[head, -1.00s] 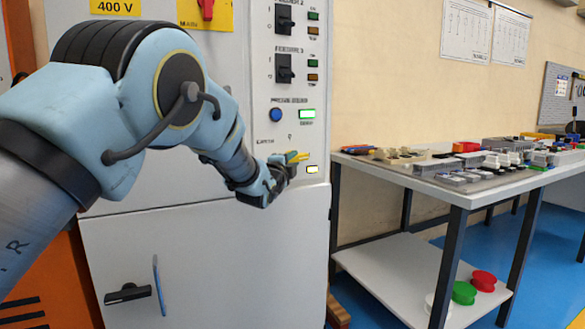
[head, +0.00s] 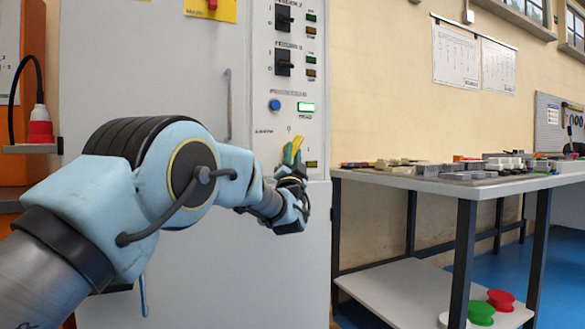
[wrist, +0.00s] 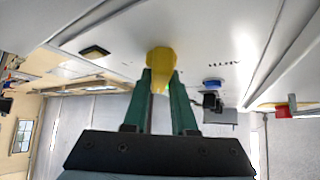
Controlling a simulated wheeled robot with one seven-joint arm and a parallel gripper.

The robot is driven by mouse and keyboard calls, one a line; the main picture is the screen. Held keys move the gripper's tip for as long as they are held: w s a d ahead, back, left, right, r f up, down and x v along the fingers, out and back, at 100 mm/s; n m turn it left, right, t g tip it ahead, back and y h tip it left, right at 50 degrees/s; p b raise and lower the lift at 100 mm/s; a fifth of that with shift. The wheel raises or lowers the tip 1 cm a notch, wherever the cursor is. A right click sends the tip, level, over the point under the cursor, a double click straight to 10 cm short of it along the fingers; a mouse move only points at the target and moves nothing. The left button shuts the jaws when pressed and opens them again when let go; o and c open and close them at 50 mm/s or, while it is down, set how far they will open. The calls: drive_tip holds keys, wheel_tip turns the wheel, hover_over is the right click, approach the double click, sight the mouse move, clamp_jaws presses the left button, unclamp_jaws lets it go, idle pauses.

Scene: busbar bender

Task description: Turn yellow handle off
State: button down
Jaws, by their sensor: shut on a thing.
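The yellow handle (head: 298,147) is on the front of the grey cabinet, low on its control panel. In the head view it points upward, partly hidden by my gripper (head: 291,158). In the wrist view the yellow handle (wrist: 160,58) sits between the tips of the two green fingers of my gripper (wrist: 161,82). The fingers are shut on it. A small amber lamp (head: 311,163) just right of the handle looks dim.
Above the handle are a blue button (head: 275,105), a lit green lamp (head: 306,107) and black switches (head: 283,62). A white table (head: 450,185) with several parts stands close on the right. Blue floor shows beyond it.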

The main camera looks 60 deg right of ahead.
drive_tip(key=n+t+y, duration=0.1)
drive_tip(key=n+t, duration=0.2)
drive_tip(key=n+t+y, duration=0.1)
drive_tip(key=n+t, duration=0.2)
drive_tip(key=n, duration=0.1)
drive_tip(key=shift+s+d+f+b, duration=0.1)
drive_tip(key=shift+d+f+b, duration=0.1)
drive_tip(key=shift+b, duration=0.1)
drive_tip(key=shift+r+n+t+y+p, duration=0.1)
drive_tip(key=shift+n+t+y+p, duration=0.25)
drive_tip(key=shift+n+t+y, duration=1.2)
drive_tip(key=shift+n+t+y+p, duration=0.35)
drive_tip(key=shift+n+t+y, duration=0.65)
drive_tip(key=shift+n, duration=0.95)
drive_tip(key=shift+n+t, duration=0.25)
drive_tip(key=shift+n, duration=0.25)
drive_tip(key=c, duration=0.7)
unclamp_jaws()
drive_tip(key=shift+s, duration=0.15)
drive_tip(key=p+v, duration=0.1)
drive_tip(key=v, duration=0.9)
drive_tip(key=shift+s+a+f, duration=0.15)
drive_tip(key=shift+s+f, duration=0.05)
drive_tip(key=shift+f, duration=0.05)
